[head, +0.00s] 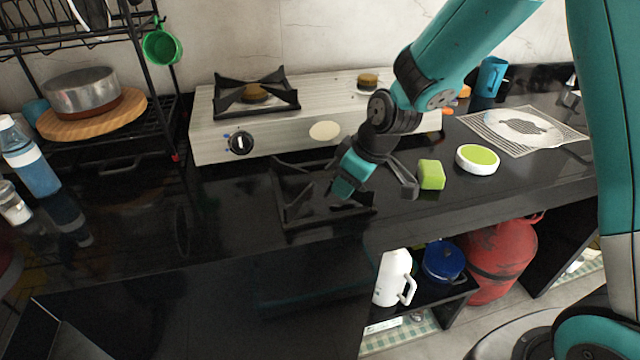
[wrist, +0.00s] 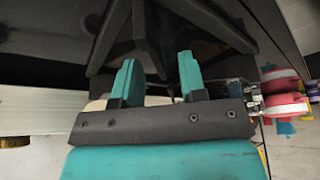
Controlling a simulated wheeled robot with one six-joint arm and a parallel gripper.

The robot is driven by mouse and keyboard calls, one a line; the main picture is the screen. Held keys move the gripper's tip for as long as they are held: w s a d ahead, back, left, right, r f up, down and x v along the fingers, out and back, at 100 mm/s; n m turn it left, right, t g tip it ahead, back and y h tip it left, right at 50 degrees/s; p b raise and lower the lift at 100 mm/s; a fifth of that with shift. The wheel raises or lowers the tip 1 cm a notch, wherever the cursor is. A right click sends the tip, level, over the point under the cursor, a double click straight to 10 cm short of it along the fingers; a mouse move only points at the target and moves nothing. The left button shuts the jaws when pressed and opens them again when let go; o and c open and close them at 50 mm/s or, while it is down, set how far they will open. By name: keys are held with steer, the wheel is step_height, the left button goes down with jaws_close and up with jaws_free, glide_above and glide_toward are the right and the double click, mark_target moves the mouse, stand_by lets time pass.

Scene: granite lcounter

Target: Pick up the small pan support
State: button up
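A black square pan support (head: 283,200) lies on the dark counter in front of the stove, its bars hard to tell from the black stone. Another black pan support (head: 257,95) sits over the left burner of the stove. My gripper (head: 375,190) is over the right side of the support on the counter and partly hides it. In the wrist view my gripper (wrist: 157,75) has its two teal fingers apart with nothing held between them. The dark bars of the support (wrist: 142,28) show just beyond the fingertips. I cannot tell whether the fingers touch it.
The pale stove (head: 205,140) stands behind the support. A green sponge (head: 431,174) and a round green-and-white dish (head: 477,159) are right of my gripper. A rack with a pot (head: 80,92) is at left.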

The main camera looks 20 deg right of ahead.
steer(key=shift+x, duration=1.05)
steer(key=shift+c, duration=0.2)
jaws_close()
